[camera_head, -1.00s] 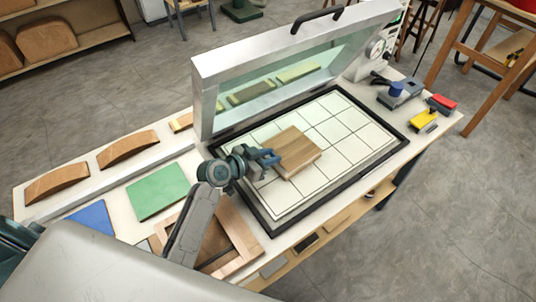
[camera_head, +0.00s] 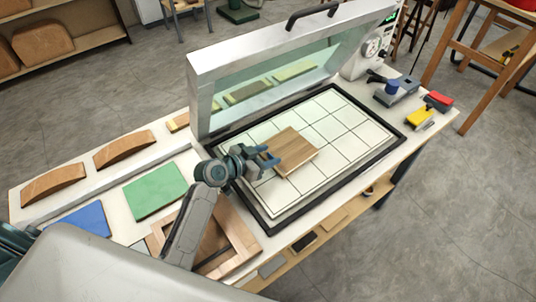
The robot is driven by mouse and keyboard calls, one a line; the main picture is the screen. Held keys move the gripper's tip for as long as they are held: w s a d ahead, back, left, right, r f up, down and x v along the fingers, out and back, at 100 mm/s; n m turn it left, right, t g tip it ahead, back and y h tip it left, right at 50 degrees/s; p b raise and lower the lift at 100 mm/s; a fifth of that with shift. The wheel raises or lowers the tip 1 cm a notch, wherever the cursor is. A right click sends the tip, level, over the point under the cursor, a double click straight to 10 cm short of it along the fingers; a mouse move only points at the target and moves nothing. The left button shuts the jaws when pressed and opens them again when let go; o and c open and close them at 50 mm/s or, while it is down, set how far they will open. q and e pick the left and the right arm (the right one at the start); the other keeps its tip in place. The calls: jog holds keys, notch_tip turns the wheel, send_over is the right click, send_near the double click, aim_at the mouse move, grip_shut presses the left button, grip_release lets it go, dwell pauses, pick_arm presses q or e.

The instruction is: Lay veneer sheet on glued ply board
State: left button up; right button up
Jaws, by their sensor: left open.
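A brown wood-grain board (camera_head: 292,152) lies on the white gridded bed (camera_head: 335,125) of the press, left of the bed's middle. I cannot tell whether it is a single board or a board with a sheet on it. My left gripper (camera_head: 270,157) is at the board's left edge, its blue fingers open and pointing right. It is too small to tell whether the fingers touch the board. My right gripper is not in view.
The press lid (camera_head: 270,70) stands raised behind the bed. A green sheet (camera_head: 155,190), a blue sheet (camera_head: 85,218) and a wooden frame (camera_head: 240,237) lie to the left. Curved wooden pieces (camera_head: 125,148) stand along the back left. Tools (camera_head: 397,90) lie at the right end.

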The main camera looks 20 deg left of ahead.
pick_arm(q)
jog(key=shift+s+f+p, duration=0.25)
jog(key=shift+f+p, duration=0.05)
jog(key=shift+p, duration=0.25)
jog(key=p+v, duration=0.1)
jog(key=v, duration=0.2)
jog(key=p+v, duration=0.1)
jog(key=v, duration=0.3)
jog(key=shift+a+r, duration=0.25)
jog(key=shift+r, duration=0.15)
jog(key=p+v, duration=0.1)
jog(key=v, duration=0.4)
jog(key=shift+r, duration=0.2)
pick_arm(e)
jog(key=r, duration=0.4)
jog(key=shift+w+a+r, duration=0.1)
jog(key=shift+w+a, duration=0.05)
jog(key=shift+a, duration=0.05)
pick_arm(q)
jog(key=shift+w, duration=0.1)
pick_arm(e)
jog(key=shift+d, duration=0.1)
pick_arm(q)
jog(key=shift+d+f, duration=0.1)
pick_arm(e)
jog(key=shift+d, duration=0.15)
